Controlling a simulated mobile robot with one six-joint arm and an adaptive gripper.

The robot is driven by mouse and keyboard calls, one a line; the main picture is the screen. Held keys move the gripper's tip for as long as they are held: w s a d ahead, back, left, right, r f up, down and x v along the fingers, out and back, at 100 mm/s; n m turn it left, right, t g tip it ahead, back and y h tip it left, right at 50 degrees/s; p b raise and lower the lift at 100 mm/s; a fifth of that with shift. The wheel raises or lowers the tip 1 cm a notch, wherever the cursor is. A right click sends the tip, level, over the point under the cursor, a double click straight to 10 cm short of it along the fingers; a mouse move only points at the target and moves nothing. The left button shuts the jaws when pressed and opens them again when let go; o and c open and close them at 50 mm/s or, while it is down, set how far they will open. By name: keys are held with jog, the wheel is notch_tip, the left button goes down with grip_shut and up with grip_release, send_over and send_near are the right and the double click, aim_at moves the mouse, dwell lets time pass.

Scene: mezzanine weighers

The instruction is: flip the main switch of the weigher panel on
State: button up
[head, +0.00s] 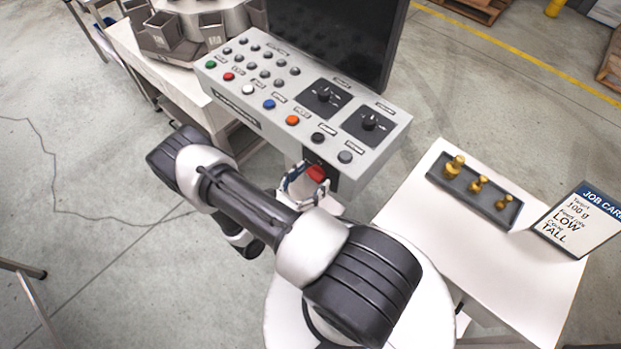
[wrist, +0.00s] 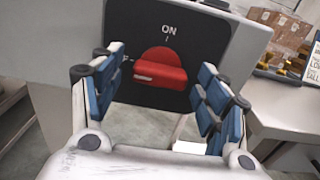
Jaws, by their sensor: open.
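The main switch (wrist: 160,70) is a red rotary knob on a black plate (wrist: 185,32) at the front of the weigher panel (head: 250,112). In the wrist view its bar lies roughly level, towards the partly hidden label at left that ends in "F". "ON" is printed above it. The switch also shows in the head view (head: 316,173), partly hidden by my gripper. My gripper (wrist: 161,62) is open, with blue-padded fingers to the left and right of the knob.
The panel top carries several coloured buttons and two black rotary knobs, with a dark screen (head: 335,35) behind. At right, a white table (head: 510,265) holds a tray (head: 462,193) of brass weights and a job card (head: 580,222). A weigher (head: 200,20) stands at the back left.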

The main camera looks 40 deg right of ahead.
jog(key=shift+c, duration=0.3)
jog(key=c, duration=1)
jog(key=shift+m, duration=0.3)
jog(key=m+b, duration=0.1)
jog(key=m, duration=0.2)
jog(key=shift+m, duration=0.4)
jog(key=m+b, duration=0.1)
jog(key=m, duration=0.3)
jog(key=m+b, duration=0.1)
jog(key=m, duration=0.4)
jog(key=shift+m+b, duration=0.5)
jog(key=shift+m, duration=1.7)
